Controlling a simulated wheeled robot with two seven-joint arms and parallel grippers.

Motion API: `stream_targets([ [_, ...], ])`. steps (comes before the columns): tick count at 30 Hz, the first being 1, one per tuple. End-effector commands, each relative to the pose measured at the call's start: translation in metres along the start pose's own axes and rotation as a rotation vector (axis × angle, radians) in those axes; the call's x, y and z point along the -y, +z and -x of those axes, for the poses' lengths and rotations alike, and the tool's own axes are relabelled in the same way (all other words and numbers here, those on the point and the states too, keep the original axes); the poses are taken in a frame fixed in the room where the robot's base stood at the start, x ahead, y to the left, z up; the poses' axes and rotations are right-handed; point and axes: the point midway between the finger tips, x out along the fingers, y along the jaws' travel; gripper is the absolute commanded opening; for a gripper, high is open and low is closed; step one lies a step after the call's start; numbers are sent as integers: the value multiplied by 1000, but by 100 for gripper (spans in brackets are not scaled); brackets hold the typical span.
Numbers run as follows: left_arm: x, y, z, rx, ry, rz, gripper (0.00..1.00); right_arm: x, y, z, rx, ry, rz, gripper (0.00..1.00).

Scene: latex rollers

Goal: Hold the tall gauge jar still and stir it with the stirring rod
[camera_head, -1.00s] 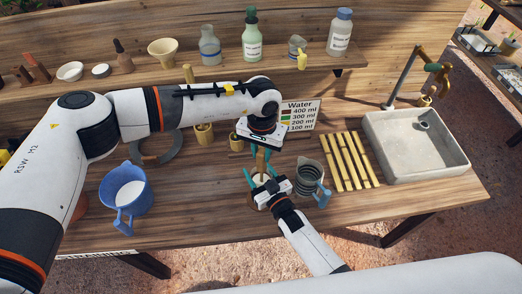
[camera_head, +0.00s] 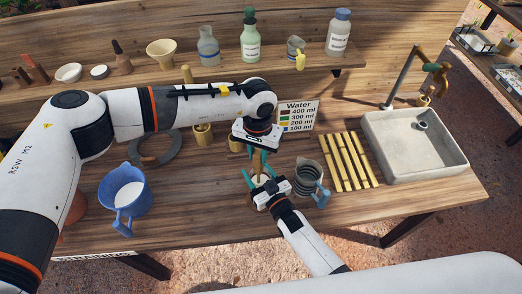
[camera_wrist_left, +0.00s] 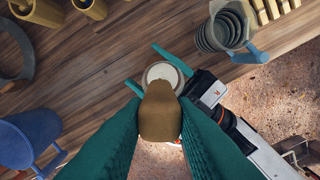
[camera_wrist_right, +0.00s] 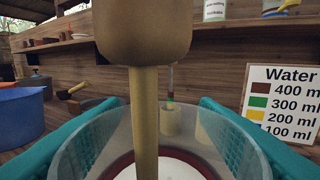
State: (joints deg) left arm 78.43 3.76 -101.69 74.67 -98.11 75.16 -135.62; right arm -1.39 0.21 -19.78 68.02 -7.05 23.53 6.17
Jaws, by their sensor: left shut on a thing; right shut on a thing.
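The tall gauge jar (camera_wrist_right: 215,145) is clear and holds white liquid; its round mouth (camera_wrist_left: 163,72) also shows in the left wrist view. My right gripper (camera_head: 262,190) is shut on the jar, a teal finger on each side, and the jar stands upright at the table's front. My left gripper (camera_head: 257,155) is above it, shut on the stirring rod's brown knob (camera_wrist_left: 160,112). The rod's pale shaft (camera_wrist_right: 146,120) points down over the white liquid, seemingly within the mouth. Its lower tip is hidden.
A blue jug (camera_head: 125,190) with white contents stands left. A grey ringed jug (camera_head: 308,178) with a blue handle is close right of the jar. Bamboo strips (camera_head: 348,160), a stone sink (camera_head: 415,150) and a Water sign (camera_head: 299,116) lie beyond.

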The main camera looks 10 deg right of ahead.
Motion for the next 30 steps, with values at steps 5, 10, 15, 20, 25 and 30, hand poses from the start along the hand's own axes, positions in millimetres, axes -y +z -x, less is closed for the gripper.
stream_targets([
  [5,6,4,0,1,1,1,11,1,-5,2,-13,-2,1,28],
  [10,6,4,0,1,0,-1,11,1,-5,2,-13,-2,1,28],
  [15,5,5,5,2,0,-1,11,2,-5,2,-12,-3,1,28],
  [20,5,5,18,3,1,-1,11,2,-5,2,-12,-3,1,28],
  [25,5,5,32,3,0,0,11,2,-5,2,-11,-3,2,28],
  [30,5,5,45,3,0,0,11,2,-4,2,-11,-3,2,28],
])
